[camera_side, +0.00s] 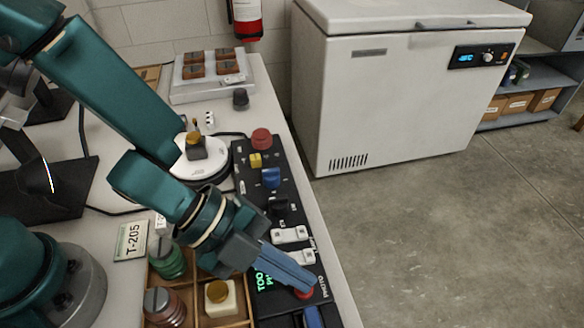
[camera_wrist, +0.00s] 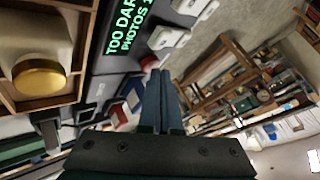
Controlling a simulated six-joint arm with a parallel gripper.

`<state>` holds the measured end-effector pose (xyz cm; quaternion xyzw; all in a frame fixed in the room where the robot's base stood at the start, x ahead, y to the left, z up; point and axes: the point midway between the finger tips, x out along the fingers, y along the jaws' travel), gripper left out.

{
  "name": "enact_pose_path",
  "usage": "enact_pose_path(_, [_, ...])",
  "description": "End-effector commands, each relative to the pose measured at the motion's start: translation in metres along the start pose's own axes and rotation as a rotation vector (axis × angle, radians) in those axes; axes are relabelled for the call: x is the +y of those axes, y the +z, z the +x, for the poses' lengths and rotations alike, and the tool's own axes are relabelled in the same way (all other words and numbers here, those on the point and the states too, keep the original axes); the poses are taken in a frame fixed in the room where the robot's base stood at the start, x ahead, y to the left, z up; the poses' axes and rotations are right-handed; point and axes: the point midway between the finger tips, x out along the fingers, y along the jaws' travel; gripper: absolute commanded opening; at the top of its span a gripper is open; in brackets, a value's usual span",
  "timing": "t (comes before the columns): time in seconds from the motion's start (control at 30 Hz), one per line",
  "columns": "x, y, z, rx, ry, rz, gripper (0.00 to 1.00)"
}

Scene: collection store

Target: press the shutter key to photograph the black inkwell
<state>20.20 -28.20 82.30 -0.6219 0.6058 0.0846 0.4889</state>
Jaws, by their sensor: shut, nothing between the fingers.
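The black inkwell (camera_side: 196,151) with a gold cap stands on a white round turntable (camera_side: 205,168) in the side view. The black control panel (camera_side: 246,186) runs along the table's right edge. A red key (camera_side: 304,294) beside the lettering "PHOTO" is at its near end, partly hidden by my fingertips. My gripper (camera_side: 308,286) is shut and empty, its tips at or just over this key; contact is unclear. In the wrist view my shut fingers (camera_wrist: 160,90) point toward a partly hidden red key (camera_wrist: 149,63). The green display (camera_wrist: 125,30) starts "TOO DAR" and "PHOTOS".
A wooden compartment tray (camera_side: 236,322) holds a white gold-capped inkwell (camera_side: 219,298) and spools beside my gripper. The panel also has a red knob (camera_side: 262,138), a yellow control (camera_side: 255,160), a blue knob (camera_side: 271,178) and white switches (camera_side: 290,234). A white chest freezer (camera_side: 400,105) stands beyond the table.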

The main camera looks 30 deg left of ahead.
Motion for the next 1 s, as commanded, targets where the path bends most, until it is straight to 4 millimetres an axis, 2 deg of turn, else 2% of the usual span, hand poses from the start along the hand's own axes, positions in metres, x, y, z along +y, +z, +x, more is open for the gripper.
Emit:
enact_pose_path(0.7, [0.0027,0.0027,0.0035,0.0,0.0,0.0,0.0])
enact_pose_path(1.0, [-0.0044,-0.0042,-0.0056,0.002,-0.001,0.003,0.0])
